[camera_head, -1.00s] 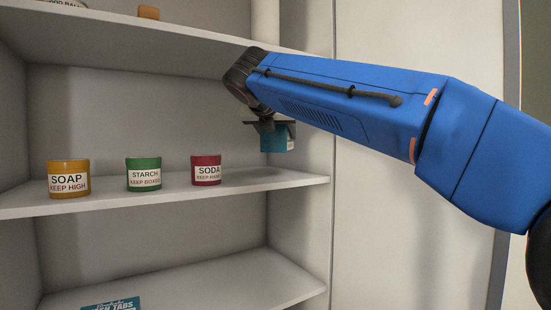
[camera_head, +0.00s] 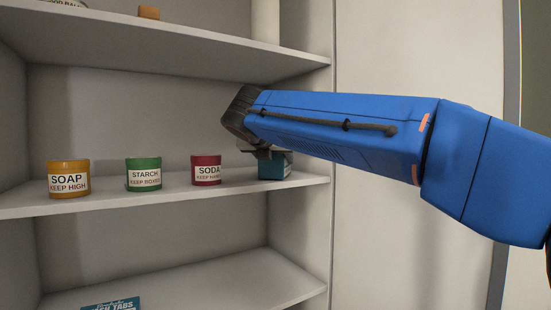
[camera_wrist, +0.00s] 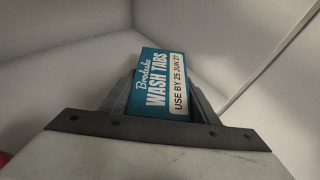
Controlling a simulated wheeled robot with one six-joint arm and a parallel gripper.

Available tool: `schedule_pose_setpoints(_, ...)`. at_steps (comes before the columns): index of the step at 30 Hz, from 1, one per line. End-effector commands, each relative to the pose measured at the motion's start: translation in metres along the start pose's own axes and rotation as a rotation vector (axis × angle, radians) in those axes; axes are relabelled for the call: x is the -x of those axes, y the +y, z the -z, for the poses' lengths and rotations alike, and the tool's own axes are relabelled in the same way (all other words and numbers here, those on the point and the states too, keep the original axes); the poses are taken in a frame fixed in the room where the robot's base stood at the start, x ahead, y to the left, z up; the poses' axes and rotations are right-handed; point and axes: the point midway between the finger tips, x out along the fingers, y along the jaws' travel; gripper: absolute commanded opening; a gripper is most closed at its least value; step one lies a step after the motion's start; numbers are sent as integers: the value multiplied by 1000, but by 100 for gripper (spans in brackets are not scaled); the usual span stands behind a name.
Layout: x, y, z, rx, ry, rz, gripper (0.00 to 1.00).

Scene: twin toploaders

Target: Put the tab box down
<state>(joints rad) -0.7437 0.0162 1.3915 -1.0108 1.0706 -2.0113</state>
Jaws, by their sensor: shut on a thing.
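The tab box (camera_head: 274,168) is a small teal box at the right end of the middle shelf (camera_head: 120,201), close to the shelf surface. I cannot tell for sure whether its base touches the shelf. My gripper (camera_head: 266,153) comes from the right and is shut on the box. In the wrist view the tab box (camera_wrist: 163,82) reads "WASH TABS" and "USE BY 25 JUN 27", and sits between the two fingers of my gripper (camera_wrist: 160,100). My arm hides part of the space behind it.
Left of the box stand a red SODA tin (camera_head: 206,170), a green STARCH tin (camera_head: 143,174) and an orange SOAP tin (camera_head: 69,179). The upper shelf (camera_head: 170,42) is above my gripper. Another teal WASH TABS item (camera_head: 112,304) lies low, at the bottom edge.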

Motion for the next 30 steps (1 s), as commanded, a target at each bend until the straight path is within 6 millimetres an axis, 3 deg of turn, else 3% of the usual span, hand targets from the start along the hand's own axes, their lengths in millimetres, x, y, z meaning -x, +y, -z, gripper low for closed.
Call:
schedule_pose_setpoints(11,-2,0,3,0,0,0,20)
schedule_pose_setpoints(12,-2,0,4,0,0,0,59)
schedule_pose_setpoints(14,-2,0,4,0,0,0,73)
schedule_pose_setpoints(25,0,0,0,-1,0,0,73)
schedule_pose_setpoints(30,19,2,0,0,-1,-3,73)
